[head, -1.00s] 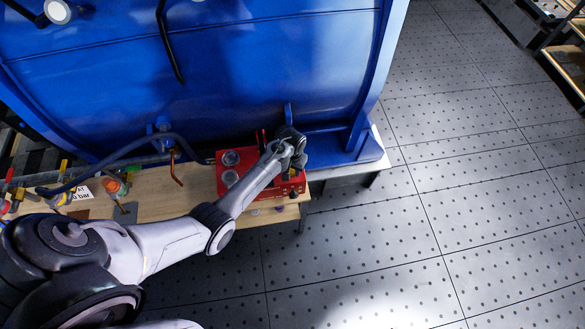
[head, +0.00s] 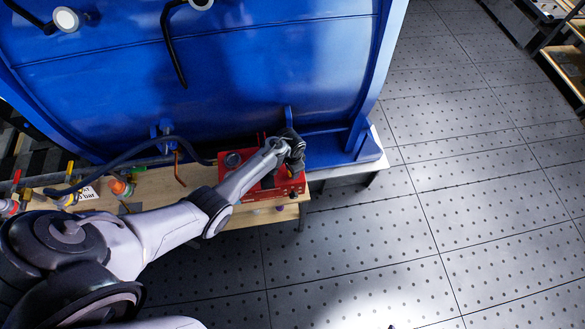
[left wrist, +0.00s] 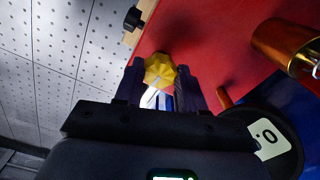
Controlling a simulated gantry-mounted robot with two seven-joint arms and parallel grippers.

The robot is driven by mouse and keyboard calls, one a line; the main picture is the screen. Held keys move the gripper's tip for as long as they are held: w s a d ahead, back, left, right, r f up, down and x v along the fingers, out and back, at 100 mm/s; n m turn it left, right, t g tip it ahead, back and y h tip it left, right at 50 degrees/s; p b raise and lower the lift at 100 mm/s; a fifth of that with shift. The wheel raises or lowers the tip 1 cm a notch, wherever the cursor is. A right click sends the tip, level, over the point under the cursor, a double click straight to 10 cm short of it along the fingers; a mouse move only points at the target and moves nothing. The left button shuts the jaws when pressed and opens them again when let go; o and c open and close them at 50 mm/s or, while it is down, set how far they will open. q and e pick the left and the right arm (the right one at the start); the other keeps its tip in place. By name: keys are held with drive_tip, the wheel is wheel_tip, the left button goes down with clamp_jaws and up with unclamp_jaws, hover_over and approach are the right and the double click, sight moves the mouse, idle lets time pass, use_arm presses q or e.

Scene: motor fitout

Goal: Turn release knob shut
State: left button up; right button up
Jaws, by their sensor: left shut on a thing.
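The release knob (left wrist: 159,71) is yellow and faceted, on the red panel (left wrist: 215,45) in the left wrist view. My left gripper (left wrist: 159,80) is shut on it, with one dark finger on each side. In the head view my left gripper (head: 296,160) is at the right part of the red box (head: 285,190) on the wooden bench. The gripper and forearm hide the knob and part of the box there. My right gripper is in neither view.
A large blue tank (head: 270,70) stands right behind the box. A gauge (left wrist: 272,138) and an orange-gold cylinder (left wrist: 285,45) are close to the gripper. Hoses and valves crowd the bench (head: 160,188) at left. The floor (head: 400,250) at right is clear.

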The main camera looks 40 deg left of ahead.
use_arm(q)
drive_tip(key=m, duration=0.3)
drive_tip(key=shift+a+m, duration=0.15)
drive_tip(key=shift+m, duration=0.25)
drive_tip(key=m, duration=0.4)
drive_tip(key=m+b, duration=0.1)
drive_tip(key=m, duration=0.4)
drive_tip(key=shift+f, duration=0.15)
drive_tip(key=m+b, duration=0.1)
drive_tip(key=m, duration=0.2)
drive_tip(key=shift+w, duration=0.1)
drive_tip(key=shift+m, duration=0.4)
drive_tip(key=shift+b, duration=0.3)
drive_tip(key=o, duration=1.1)
drive_tip(key=shift+c, duration=0.2)
